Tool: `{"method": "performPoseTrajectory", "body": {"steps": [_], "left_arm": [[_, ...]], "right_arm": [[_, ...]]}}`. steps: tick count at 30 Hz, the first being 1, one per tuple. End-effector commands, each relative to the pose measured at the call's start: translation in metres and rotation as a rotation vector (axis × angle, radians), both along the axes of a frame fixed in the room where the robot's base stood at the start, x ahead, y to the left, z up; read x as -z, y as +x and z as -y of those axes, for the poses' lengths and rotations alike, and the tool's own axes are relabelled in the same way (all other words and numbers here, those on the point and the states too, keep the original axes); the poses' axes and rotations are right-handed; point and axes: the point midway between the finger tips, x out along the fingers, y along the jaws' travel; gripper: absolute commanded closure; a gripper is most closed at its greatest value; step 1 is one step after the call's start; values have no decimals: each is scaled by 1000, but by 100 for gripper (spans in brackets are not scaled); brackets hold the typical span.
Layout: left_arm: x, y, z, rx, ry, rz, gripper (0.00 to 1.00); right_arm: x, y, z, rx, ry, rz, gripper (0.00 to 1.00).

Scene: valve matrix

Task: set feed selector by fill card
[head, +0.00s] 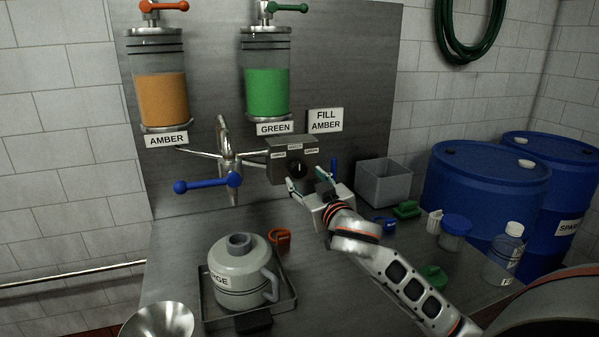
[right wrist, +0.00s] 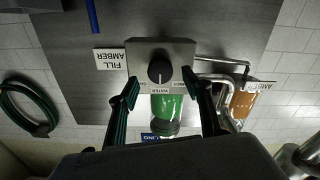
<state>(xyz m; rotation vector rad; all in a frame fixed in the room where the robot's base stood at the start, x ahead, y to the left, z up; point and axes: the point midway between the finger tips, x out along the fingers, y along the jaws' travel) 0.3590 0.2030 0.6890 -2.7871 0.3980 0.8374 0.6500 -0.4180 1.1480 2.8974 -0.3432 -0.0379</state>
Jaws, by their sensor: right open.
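The selector is a grey box (head: 281,166) on the back panel with a round black knob (head: 297,170) and small labels around it. In the right wrist view, which is upside down, the knob (right wrist: 160,71) shows between my fingers; its pointer setting is too small to tell. The fill card (head: 325,120) reads FILL AMBER and hangs to the upper right of the box; it also shows in the right wrist view (right wrist: 110,60). My right gripper (head: 307,180) is open in front of the box, its fingers (right wrist: 161,88) apart and empty. My left gripper is out of view.
Amber (head: 162,98) and green (head: 267,92) cylinders hang above, with pipes and a blue-handled valve (head: 207,183) below. A grey jug (head: 239,275) stands in a tray. A grey bin (head: 384,184), caps and bottles (head: 504,250) occupy the counter's right. Blue drums (head: 480,190) stand beyond.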

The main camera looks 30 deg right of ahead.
Motion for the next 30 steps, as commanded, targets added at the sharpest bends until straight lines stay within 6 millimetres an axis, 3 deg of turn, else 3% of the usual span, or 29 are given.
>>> {"method": "performPoseTrajectory", "body": {"steps": [9,20,24,30], "left_arm": [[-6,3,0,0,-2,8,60],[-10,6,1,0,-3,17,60],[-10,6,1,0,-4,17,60],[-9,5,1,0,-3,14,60]], "right_arm": [[-1,39,10,1,-1,0,51],[0,44,11,0,0,0,51],[0,44,11,0,0,0,87],[0,44,11,0,-2,0,89]]}}
